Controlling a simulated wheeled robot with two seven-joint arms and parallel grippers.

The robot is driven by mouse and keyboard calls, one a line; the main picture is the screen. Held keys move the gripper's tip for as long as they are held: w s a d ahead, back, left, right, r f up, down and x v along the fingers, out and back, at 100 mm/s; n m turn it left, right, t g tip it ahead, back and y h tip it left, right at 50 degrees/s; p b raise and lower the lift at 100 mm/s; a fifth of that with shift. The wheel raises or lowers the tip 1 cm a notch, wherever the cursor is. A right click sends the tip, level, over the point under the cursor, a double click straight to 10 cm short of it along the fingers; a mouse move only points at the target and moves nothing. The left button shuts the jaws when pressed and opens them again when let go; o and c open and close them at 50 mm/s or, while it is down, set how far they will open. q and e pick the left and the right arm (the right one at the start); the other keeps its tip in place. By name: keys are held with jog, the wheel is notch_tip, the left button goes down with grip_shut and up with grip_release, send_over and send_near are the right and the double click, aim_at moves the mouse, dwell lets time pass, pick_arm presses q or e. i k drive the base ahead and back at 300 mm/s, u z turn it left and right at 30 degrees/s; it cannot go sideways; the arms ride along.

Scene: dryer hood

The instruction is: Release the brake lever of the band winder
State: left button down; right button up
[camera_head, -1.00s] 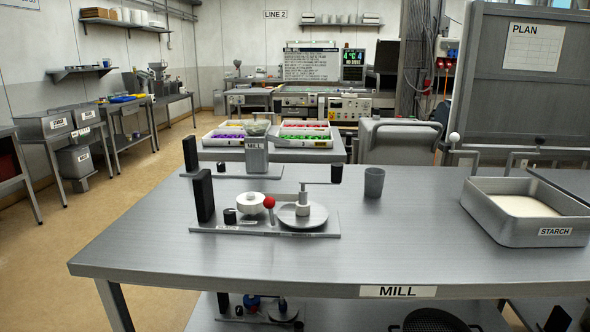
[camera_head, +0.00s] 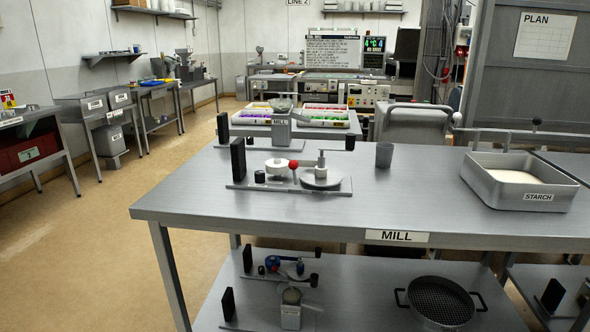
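A winder-like device stands on a flat grey base plate (camera_head: 290,189) at the left of the MILL table. It has a black upright block (camera_head: 238,158), a white drum (camera_head: 277,167), a round metal disc (camera_head: 321,180) and a crank with a black knob (camera_head: 350,142). A lever with a red ball (camera_head: 293,165) stands between drum and disc. A smaller-looking similar device with a blue part (camera_head: 272,262) is on the lower shelf. Their labels are too small to read, so I cannot tell which is the band winder. Neither of my grippers is in view.
The MILL table (camera_head: 400,215) also carries a grey cup (camera_head: 384,154) and a STARCH pan (camera_head: 537,197). Another mill-like device (camera_head: 291,310) and a round black sieve (camera_head: 440,300) are on the lower shelf. Open floor (camera_head: 90,240) lies left of the table.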

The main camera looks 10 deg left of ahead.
aim_at(293, 165)
jog(key=z, duration=0.65)
jog(key=i, duration=0.55)
